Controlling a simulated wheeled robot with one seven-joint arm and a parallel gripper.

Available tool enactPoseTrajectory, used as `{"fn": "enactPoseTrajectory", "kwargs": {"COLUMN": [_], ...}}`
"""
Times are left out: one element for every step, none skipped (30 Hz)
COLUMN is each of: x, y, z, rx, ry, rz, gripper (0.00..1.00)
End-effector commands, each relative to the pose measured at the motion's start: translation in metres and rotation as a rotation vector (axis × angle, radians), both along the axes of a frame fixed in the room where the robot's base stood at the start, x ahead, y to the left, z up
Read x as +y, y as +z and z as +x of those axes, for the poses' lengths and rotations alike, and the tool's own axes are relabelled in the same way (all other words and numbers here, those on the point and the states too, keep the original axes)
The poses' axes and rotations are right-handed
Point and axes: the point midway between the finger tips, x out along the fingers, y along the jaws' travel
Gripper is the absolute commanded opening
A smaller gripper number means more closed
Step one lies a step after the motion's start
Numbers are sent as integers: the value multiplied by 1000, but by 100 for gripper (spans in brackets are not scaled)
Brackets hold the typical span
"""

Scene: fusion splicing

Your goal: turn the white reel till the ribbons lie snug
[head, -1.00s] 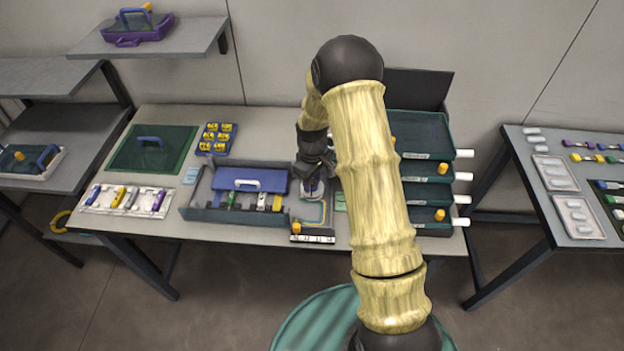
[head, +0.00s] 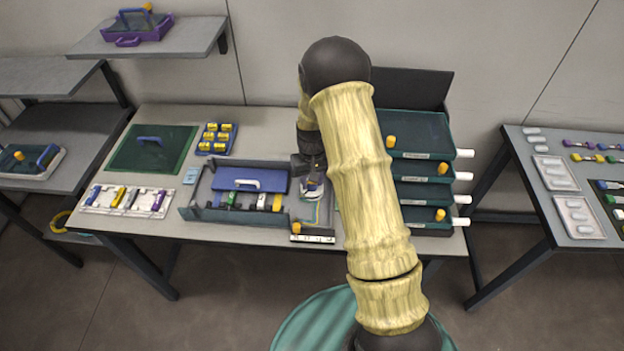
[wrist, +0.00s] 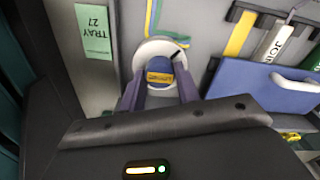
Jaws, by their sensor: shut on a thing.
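The white reel (wrist: 148,47) shows in the wrist view as a pale disc with a blue knob (wrist: 159,68) at its centre that has a yellow band. My gripper (wrist: 160,85) is shut on the blue knob, one purple finger on each side. In the head view the white reel (head: 313,193) is partly covered by my gripper (head: 312,180). A yellow ribbon and a blue ribbon (wrist: 153,17) run side by side up from the reel in the wrist view. How closely they lie against the reel is hard to tell.
The splice tray (head: 208,214) with a blue lid (head: 250,180) is left of the reel. A green label (wrist: 92,31) reading "TRAY 27" lies beside the reel. A stack of dark green trays (head: 420,135) stands to the right. An orange knob (head: 296,227) is in front.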

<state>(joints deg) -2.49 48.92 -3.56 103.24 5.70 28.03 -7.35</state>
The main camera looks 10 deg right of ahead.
Motion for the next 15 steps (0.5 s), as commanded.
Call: {"fn": "enactPoseTrajectory", "kwargs": {"x": [1, 0, 0, 0, 0, 0, 1, 1, 0, 0, 0, 0, 0, 0, 0], "y": [1, 1, 1, 1, 1, 1, 1, 1, 1, 1, 2, 2, 2, 2, 2], "z": [0, 0, 1, 1, 1, 1, 1, 1, 1, 1, 1, 1, 1, 1, 1], "rx": [-1, -1, -1, -2, -2, -2, -2, -2, -2, -2, -2, -2, -2, -2, -2], "ry": [-44, -74, -112, -140, -169, -206, -235, -263, -301, -330, -359, -397, -424, -454, -492], "rz": [0, 0, -1, -1, 0, 0, 0, 0, 0, -1, 0, 0, 0, 0, 0], "gripper": [9, 9, 9, 9, 9, 9, 9, 9, 9, 9, 9, 9, 9, 9, 9]}}
